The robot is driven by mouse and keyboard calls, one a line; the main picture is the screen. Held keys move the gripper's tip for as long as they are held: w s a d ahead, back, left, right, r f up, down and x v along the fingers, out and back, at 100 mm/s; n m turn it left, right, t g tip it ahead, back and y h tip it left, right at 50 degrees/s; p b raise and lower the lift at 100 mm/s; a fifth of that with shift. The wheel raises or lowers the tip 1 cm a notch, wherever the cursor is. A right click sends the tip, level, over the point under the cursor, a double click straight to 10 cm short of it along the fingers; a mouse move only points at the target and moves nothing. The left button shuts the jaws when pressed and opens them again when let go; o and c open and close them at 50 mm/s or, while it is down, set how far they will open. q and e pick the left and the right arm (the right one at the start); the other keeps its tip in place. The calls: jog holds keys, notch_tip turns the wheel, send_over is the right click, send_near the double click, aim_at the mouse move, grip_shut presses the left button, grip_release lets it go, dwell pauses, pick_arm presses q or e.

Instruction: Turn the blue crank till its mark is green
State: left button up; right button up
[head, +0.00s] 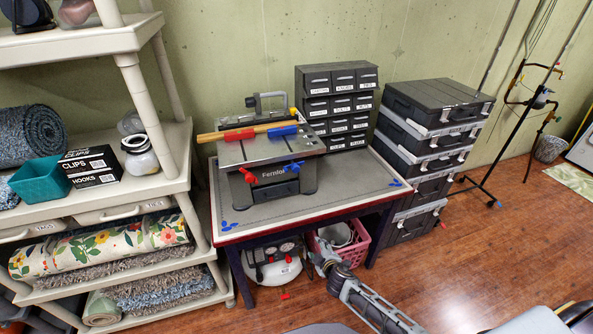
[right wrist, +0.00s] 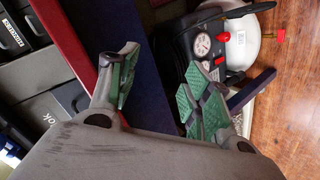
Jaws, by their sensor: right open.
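The blue crank (head: 293,167) is on the front of a grey bench machine (head: 270,152) lettered "Fernlor", at the right of the lettering. A red crank (head: 249,174) is at the left of it. I cannot make out the blue crank's mark or its colour. My right gripper (head: 324,257) is in front of the table, below its front edge and well below the blue crank. In the right wrist view my right gripper (right wrist: 165,78) has its green-padded fingers spread, with nothing between them. My left gripper is not in view.
The machine stands on a red-edged table (head: 345,191). A compressor (head: 275,262) and a pink basket (head: 348,250) are beneath. Small drawers (head: 337,105) stand behind the machine and stacked cases (head: 425,140) at the right. A loaded shelf (head: 150,190) is at the left.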

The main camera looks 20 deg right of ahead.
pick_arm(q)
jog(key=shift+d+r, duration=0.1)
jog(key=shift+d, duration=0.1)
pick_arm(e)
jog(key=w+a+r+t, duration=0.1)
jog(key=a+r+t, duration=0.1)
jog(key=r, duration=1.2)
jog(key=w+a+r+n+t+h, duration=0.1)
jog(key=w+a+r+t, duration=0.1)
jog(key=r, duration=1.2)
jog(key=shift+w+a+t, duration=0.2)
jog(key=shift+a+t, duration=0.5)
jog(key=shift+t, duration=0.4)
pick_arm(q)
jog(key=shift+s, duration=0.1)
pick_arm(e)
jog(key=shift+w+r, duration=0.1)
jog(key=p, duration=0.1)
send_near(297, 170)
jog(key=shift+w+d, duration=0.1)
jog(key=shift+w, duration=2.5)
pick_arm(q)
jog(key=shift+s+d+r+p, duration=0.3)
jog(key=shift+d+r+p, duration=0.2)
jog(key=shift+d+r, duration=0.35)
pick_arm(e)
jog(key=shift+w+d, duration=0.1)
jog(key=shift+w, duration=1.2)
jog(key=shift+w+d, duration=0.15)
jog(key=shift+w, duration=1.15)
